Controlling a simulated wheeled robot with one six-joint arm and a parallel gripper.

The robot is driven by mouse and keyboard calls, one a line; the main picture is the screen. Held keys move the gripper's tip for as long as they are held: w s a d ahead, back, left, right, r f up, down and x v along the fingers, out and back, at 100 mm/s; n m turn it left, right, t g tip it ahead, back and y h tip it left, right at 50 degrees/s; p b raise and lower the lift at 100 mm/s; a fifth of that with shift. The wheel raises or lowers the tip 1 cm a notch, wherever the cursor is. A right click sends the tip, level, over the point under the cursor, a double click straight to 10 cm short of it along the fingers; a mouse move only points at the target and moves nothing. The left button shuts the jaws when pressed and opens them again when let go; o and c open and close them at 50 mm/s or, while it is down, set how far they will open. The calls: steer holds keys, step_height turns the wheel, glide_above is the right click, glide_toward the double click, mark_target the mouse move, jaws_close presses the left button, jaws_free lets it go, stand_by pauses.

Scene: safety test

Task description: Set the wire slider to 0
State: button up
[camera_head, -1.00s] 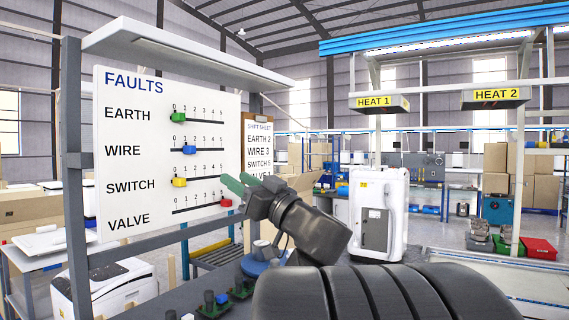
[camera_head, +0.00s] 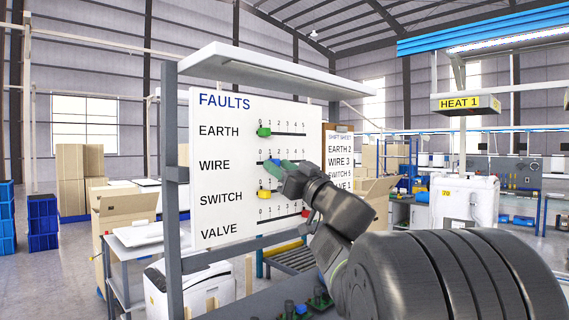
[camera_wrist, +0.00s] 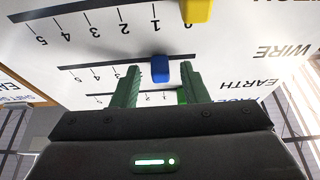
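The white FAULTS board (camera_head: 215,150) has a row for each slider, with a scale from 0 to 5. The blue wire slider (camera_head: 275,162) is at about 1 on the WIRE row. In the wrist view, which shows the board upside down, the blue slider (camera_wrist: 160,70) is between the two green fingers, with a gap on both sides. My gripper (camera_head: 282,168) is open at the WIRE row; its fingers partly hide this row in the head view.
The green earth slider (camera_head: 264,132) is at 0. The yellow switch slider (camera_head: 264,194) is near 0, just below my fingers.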

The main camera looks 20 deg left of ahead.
mark_target(258, 160)
steer(key=shift+w+a+r, duration=0.1)
steer(key=shift+a, duration=0.15)
jaws_close()
steer(key=shift+s+a, duration=0.35)
steer(key=shift+s, duration=0.45)
steer(key=shift+s+a, duration=0.3)
steer(key=shift+s, duration=0.5)
steer(key=shift+w, duration=0.15)
steer(key=shift+c, duration=1.1)
jaws_free()
steer(key=shift+o, duration=1.1)
steer(key=shift+s, duration=0.25)
steer(key=shift+w, duration=0.1)
